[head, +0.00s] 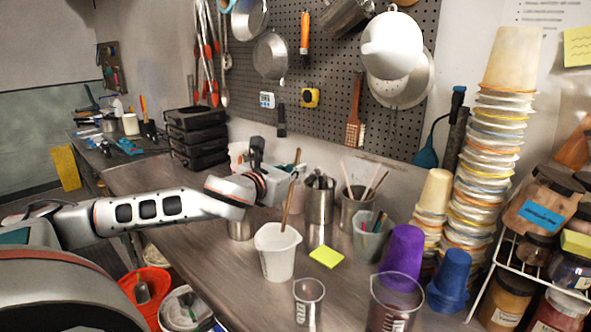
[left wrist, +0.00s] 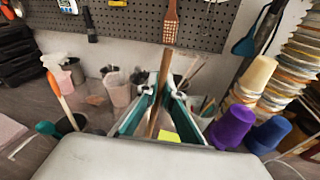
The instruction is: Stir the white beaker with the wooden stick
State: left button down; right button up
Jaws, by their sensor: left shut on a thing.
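The white beaker (head: 277,255) stands upright on the wooden bench, left of the yellow sticky note. The wooden stick (head: 288,203) is nearly upright, leaning slightly, and its lower end goes down into the beaker's mouth. How deep it reaches is hidden by the beaker wall. My left gripper (head: 290,178) is above the beaker and shut on the upper part of the stick. In the left wrist view the stick (left wrist: 163,75) stands between the two teal-padded fingers (left wrist: 164,92). The beaker is not clearly visible there. My right gripper is not in view.
A metal canister (head: 320,210) with utensils and a cup of pens (head: 371,240) stand close to the right. A small glass (head: 308,303), a clear beaker (head: 392,305) and purple cups (head: 403,258) are nearer the front. The yellow sticky note (head: 326,257) lies flat.

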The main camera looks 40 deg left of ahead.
pick_arm(q)
jog(key=shift+r, duration=5.5)
